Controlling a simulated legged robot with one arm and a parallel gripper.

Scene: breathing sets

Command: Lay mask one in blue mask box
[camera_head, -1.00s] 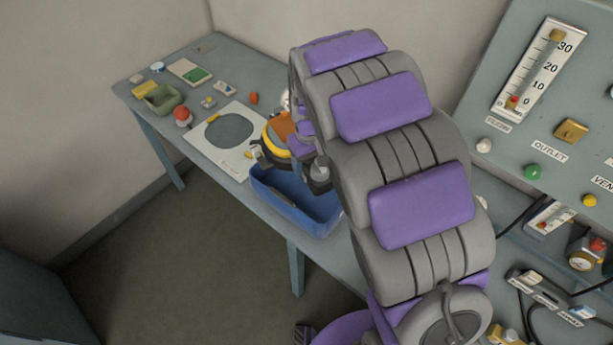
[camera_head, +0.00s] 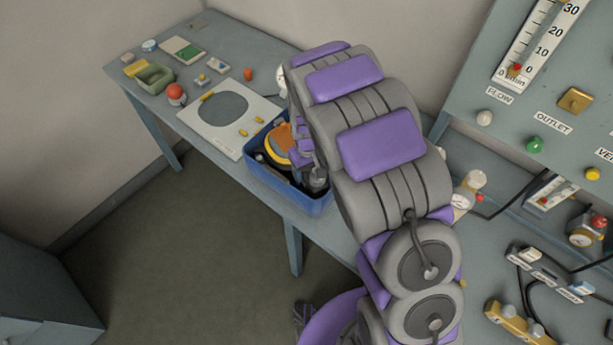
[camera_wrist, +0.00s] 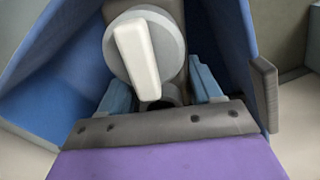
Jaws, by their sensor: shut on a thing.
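The blue mask box (camera_head: 262,172) stands on the table, partly hidden behind my arm. Mask one (camera_head: 277,146), with a yellow rim and orange part, is inside the box's opening. My gripper (camera_head: 296,180) reaches down into the box and is shut on the mask. The wrist view shows a grey round part with a pale bar (camera_wrist: 140,52) close in front of my gripper (camera_wrist: 162,98), with the blue box walls (camera_wrist: 50,85) on both sides. Whether the mask touches the box floor is hidden.
A white board with a grey mask-shaped outline (camera_head: 223,108) lies bare left of the box. Farther left are a red-topped item (camera_head: 176,94), a green tray (camera_head: 155,78) and small items. A gauge panel (camera_head: 540,110) stands at right.

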